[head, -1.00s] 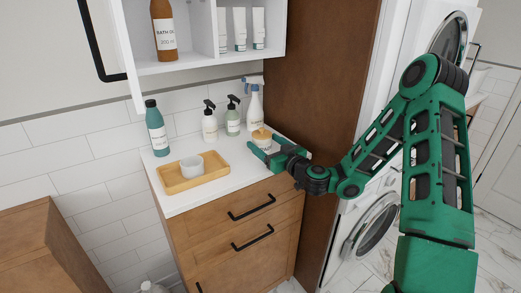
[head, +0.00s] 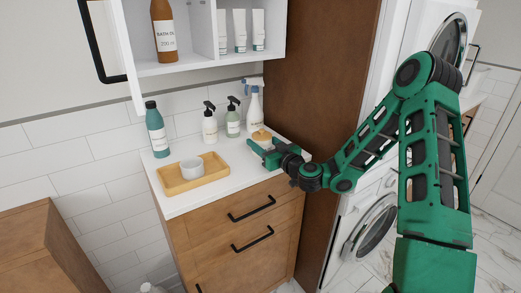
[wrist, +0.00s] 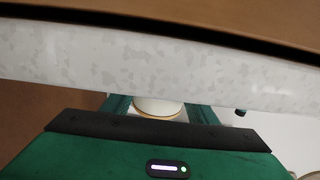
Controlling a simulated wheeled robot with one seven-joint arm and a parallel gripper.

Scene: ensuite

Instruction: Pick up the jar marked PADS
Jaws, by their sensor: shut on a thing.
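A small white jar with a wooden lid (head: 261,134) is at the right end of the white counter, below the spray bottle. Its marking cannot be read. My gripper (head: 264,148) reaches in from the right and is shut on this jar, hiding most of its body. In the wrist view, the jar's pale rounded body with a thin tan rim (wrist: 158,106) shows between the green fingers, partly hidden by the dark edge of my gripper. I cannot tell whether the jar touches the counter.
Two pump bottles (head: 210,125) and a spray bottle (head: 255,105) stand behind the jar. A teal bottle (head: 156,130) and a wooden tray (head: 176,189) with a white cup (head: 191,167) are to the left. An open wall cabinet (head: 200,62) hangs above; a tall brown panel (head: 318,80) stands right.

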